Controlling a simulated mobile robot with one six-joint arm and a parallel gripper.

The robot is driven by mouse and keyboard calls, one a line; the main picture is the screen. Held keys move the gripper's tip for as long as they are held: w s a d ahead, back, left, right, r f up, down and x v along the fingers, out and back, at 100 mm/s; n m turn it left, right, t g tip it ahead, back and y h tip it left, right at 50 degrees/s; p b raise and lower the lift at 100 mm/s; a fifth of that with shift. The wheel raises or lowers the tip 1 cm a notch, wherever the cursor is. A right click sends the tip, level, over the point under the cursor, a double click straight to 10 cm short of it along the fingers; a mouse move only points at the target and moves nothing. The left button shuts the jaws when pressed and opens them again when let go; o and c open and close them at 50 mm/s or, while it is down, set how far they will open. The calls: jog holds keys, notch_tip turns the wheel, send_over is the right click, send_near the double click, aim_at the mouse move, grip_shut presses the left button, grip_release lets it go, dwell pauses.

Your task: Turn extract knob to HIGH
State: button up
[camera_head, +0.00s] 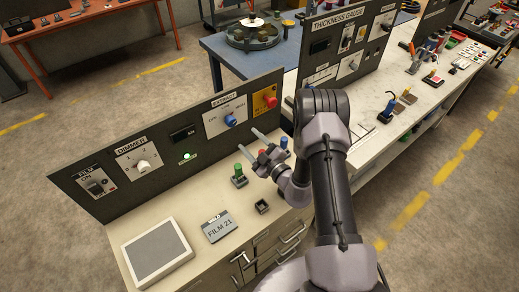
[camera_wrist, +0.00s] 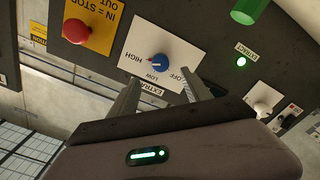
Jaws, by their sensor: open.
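The extract knob (camera_head: 230,120) is blue and sits on a white plate marked OFF, LOW and HIGH on the dark upright panel (camera_head: 110,195). In the wrist view the knob (camera_wrist: 162,66) shows rotated, with HIGH to its left and OFF to its right. A pale and orange mark shows on it, but I cannot tell exactly which setting it points to. My gripper (camera_head: 247,139) is open and empty, reaching toward the panel in front of the knob. In the wrist view my gripper (camera_wrist: 160,75) has its fingers spread either side of the knob, apparently apart from it.
A red button (camera_head: 270,101) on a yellow plate is right of the knob. A lit green lamp (camera_head: 187,156) and white dimmer knob (camera_head: 143,165) are left. A green peg (camera_head: 238,170) stands on the bench below. The FILM 21 card (camera_head: 220,228) lies in front.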

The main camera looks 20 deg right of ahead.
jog(key=v, duration=0.6)
